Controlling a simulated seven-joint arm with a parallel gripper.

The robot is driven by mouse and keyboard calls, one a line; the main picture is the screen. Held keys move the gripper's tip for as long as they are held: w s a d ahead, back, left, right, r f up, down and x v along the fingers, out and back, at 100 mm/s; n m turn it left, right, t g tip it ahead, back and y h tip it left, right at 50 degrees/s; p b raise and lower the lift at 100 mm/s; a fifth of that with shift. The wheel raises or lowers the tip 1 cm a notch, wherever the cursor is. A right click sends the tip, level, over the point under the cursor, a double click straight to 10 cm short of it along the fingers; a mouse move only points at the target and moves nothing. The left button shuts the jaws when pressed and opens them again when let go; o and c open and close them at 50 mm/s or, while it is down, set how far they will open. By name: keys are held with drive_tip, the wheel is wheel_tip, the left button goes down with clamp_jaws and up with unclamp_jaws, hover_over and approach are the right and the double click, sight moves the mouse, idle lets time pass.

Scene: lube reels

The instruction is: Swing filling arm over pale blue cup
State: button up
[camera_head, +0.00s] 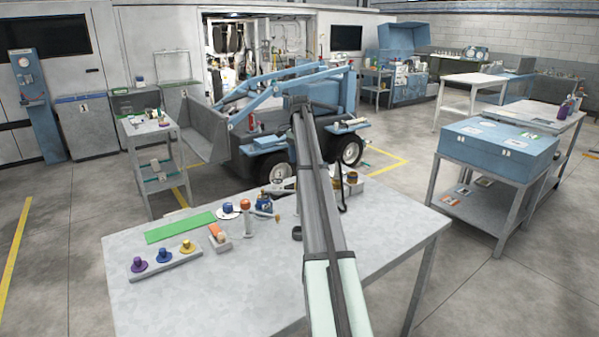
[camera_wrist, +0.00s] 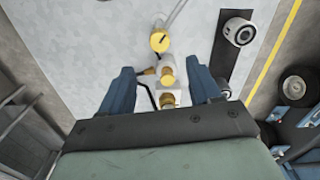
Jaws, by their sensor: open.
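My gripper (camera_wrist: 161,74) is open in the wrist view, with its two blue fingers apart. A white fitting with brass parts (camera_wrist: 167,78) lies between and below the fingers; I cannot tell whether they touch it. A round yellow cap (camera_wrist: 160,41) sits just beyond it, with a thin grey rod running up and right. This may be the filling arm. In the head view, a small white post (camera_head: 247,207) with a side arm stands left of my arm. My arm hides the gripper there. I cannot pick out a pale blue cup with certainty.
A round dark-and-silver part (camera_wrist: 238,28) sits on a black strip. The table's front left is bare.

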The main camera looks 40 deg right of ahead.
drive_tip(key=shift+r, duration=2.1)
